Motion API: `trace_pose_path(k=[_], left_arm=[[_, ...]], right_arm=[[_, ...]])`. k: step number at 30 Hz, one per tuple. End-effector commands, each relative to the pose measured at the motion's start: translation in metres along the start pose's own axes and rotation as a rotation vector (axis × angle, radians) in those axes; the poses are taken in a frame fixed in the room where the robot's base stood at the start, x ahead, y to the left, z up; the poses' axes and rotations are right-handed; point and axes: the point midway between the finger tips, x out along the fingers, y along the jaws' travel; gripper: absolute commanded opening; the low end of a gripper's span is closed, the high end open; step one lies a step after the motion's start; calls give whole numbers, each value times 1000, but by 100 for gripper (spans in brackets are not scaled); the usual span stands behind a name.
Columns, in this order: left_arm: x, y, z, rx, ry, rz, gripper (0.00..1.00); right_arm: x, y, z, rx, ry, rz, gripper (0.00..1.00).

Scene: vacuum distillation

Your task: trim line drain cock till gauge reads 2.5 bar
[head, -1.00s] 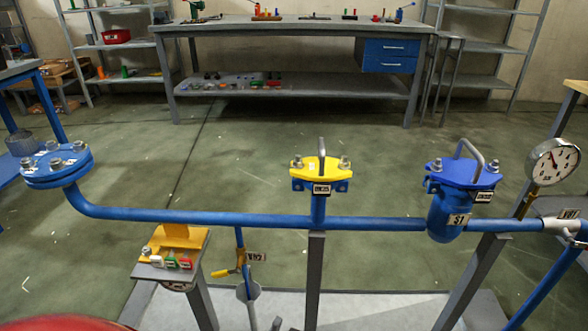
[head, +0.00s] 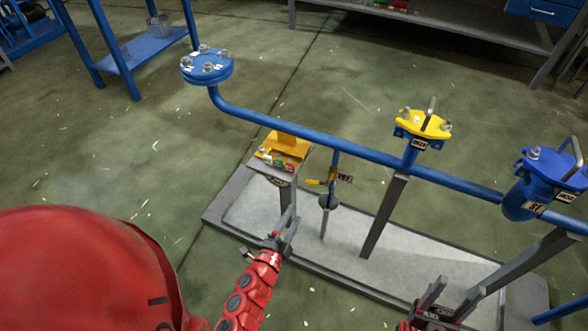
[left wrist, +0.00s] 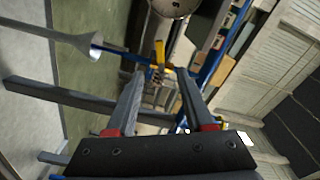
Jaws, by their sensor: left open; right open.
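The drain cock with its yellow lever (head: 318,182) hangs on a short blue branch below the blue pipe (head: 310,137), beside a small tag (head: 344,178). In the left wrist view, a yellow lever (left wrist: 160,52) shows beyond the fingertips, apart from them. My left gripper (head: 287,224) is open and empty, below and left of the cock; its fingers also show in the left wrist view (left wrist: 162,78). My right gripper (head: 452,298) is open and empty at the lower right. The pressure gauge seen earlier at the right is outside the head view now.
A yellow-capped fitting (head: 424,123) and a blue strainer (head: 545,180) sit along the pipe. A blue flange (head: 207,66) ends it at left. Open floor lies left.

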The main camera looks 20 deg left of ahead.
Motion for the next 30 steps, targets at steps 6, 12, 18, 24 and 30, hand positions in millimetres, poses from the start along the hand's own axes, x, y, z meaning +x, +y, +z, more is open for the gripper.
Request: trace_pose_path(k=[6, 12, 18, 24, 30], left_arm=[[32, -1, -2, 1, 6, -5, 52], [78, -2, -2, 0, 8, -7, 52], [122, 0, -1, 0, 6, -5, 52], [155, 0, -1, -2, 5, -5, 52], [170, 0, -2, -2, 6, -2, 52]], right_arm=[[-3, 0, 1, 0, -1, 0, 57], [-7, 0, 1, 0, -1, -1, 57], [-14, -1, 2, 0, -1, -1, 57], [-21, -1, 4, 0, -1, -1, 57], [-24, -1, 4, 0, -1, -1, 57]])
